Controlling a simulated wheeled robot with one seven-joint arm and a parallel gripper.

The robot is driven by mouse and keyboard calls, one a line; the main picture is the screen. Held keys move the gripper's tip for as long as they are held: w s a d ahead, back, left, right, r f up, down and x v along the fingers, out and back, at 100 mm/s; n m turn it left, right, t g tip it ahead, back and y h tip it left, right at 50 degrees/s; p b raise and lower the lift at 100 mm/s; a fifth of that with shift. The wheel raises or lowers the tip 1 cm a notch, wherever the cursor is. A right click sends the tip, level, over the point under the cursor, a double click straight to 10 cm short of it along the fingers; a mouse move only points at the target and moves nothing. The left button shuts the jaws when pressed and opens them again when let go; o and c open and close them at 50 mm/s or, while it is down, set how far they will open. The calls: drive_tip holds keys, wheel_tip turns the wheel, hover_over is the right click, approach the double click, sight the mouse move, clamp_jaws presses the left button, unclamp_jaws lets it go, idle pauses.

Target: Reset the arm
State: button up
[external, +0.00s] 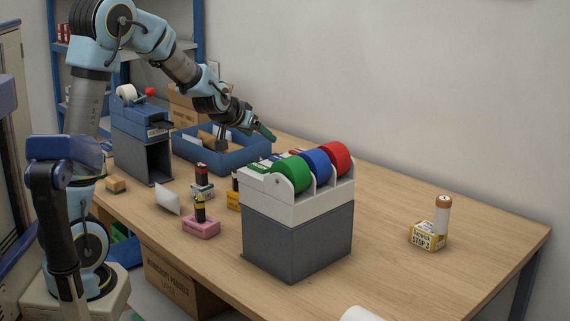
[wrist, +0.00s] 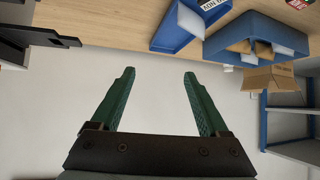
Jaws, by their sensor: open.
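My arm reaches from the left over the back of the wooden table (external: 400,200). My gripper (external: 268,132) is at its end, above the right end of the blue tray (external: 240,152) and behind the tape dispenser. In the wrist view my gripper (wrist: 158,73) shows two green fingers spread wide apart. Nothing is between them; only pale wall shows behind. The far finger is mostly hidden in the external view.
A grey-and-white dispenser (external: 298,235) with green, blue and red rolls stands mid-table. Stamps, including a pink-based one (external: 201,228), stand left of it. A blue-grey dispenser (external: 142,145) stands left. The right table area is mostly clear.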

drive_tip(key=s+a+f+n+g+y, duration=0.1)
drive_tip(key=s+a+f, duration=0.2)
drive_tip(key=a, duration=0.5)
drive_tip(key=s+a+f+n+g+y+b, duration=0.1)
drive_tip(key=s+a+f+n+g+y, duration=0.1)
drive_tip(key=s+a+f, duration=0.2)
drive_tip(key=s+a+f+n+g+y+b, duration=0.1)
drive_tip(key=s+a+f, duration=0.3)
drive_tip(key=a, duration=0.8)
drive_tip(key=shift+a+f+n+g, duration=0.2)
drive_tip(key=shift+f+n+g, duration=0.05)
drive_tip(key=shift+f, duration=0.35)
drive_tip(key=shift+a+f+n+g, duration=0.2)
drive_tip(key=shift+f+n+g, duration=0.05)
drive_tip(key=shift+f, duration=0.35)
drive_tip(key=s+a+f+g+y, duration=0.1)
drive_tip(key=s+a+f+g, duration=0.1)
drive_tip(key=s, duration=0.6)
drive_tip(key=shift+a+f+g, duration=0.3)
drive_tip(key=shift+a+f, duration=0.3)
drive_tip(key=shift+f, duration=0.1)
drive_tip(key=shift+o, duration=0.5)
